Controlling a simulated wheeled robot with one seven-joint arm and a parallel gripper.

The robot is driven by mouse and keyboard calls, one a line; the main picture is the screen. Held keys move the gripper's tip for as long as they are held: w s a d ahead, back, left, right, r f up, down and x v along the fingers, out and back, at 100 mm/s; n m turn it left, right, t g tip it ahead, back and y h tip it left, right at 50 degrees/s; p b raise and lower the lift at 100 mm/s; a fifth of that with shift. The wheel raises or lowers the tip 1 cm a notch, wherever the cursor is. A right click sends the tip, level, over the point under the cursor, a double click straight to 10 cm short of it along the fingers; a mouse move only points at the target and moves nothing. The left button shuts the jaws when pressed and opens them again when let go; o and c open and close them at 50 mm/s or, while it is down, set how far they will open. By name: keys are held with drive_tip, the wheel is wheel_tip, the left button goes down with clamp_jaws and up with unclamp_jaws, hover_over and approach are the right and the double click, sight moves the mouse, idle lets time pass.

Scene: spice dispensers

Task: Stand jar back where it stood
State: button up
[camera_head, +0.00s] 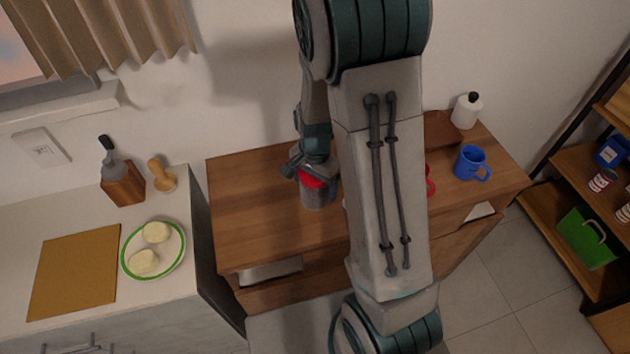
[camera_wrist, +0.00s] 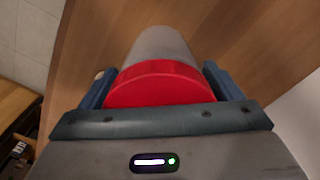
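The jar has a grey body (camera_head: 315,197) and a red lid (camera_head: 312,181). In the head view it is upright at the wooden cabinet top (camera_head: 240,210), left of my arm; I cannot tell whether its base touches the wood. My gripper (camera_head: 308,172) is at the jar's upper end. In the wrist view the red lid (camera_wrist: 160,84) and grey body (camera_wrist: 160,45) lie between the two fingers of my gripper (camera_wrist: 160,88), one finger close against each side. The fingers look shut on the jar near its lid.
A blue mug (camera_head: 470,162) and a white bottle with a black cap (camera_head: 466,110) stand at the cabinet's right. A red item (camera_head: 430,182) is mostly hidden behind my arm. The wood left of the jar is clear. A counter with a plate (camera_head: 153,250) stands left.

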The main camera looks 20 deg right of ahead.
drive_tip(key=shift+o, duration=0.2)
wheel_tip(320, 180, up, 12)
drive_tip(key=shift+f, duration=0.25)
drive_tip(key=shift+s+r, duration=0.15)
drive_tip(key=shift+r, duration=0.5)
drive_tip(key=s+r+n+t, duration=0.1)
drive_tip(key=s+r+n, duration=0.3)
drive_tip(key=s, duration=0.3)
drive_tip(key=s+r+n+t, duration=0.2)
drive_tip(key=s+r+n, duration=0.2)
drive_tip(key=s+n, duration=0.2)
drive_tip(key=shift+s+t, duration=0.3)
drive_tip(key=shift+s, duration=0.2)
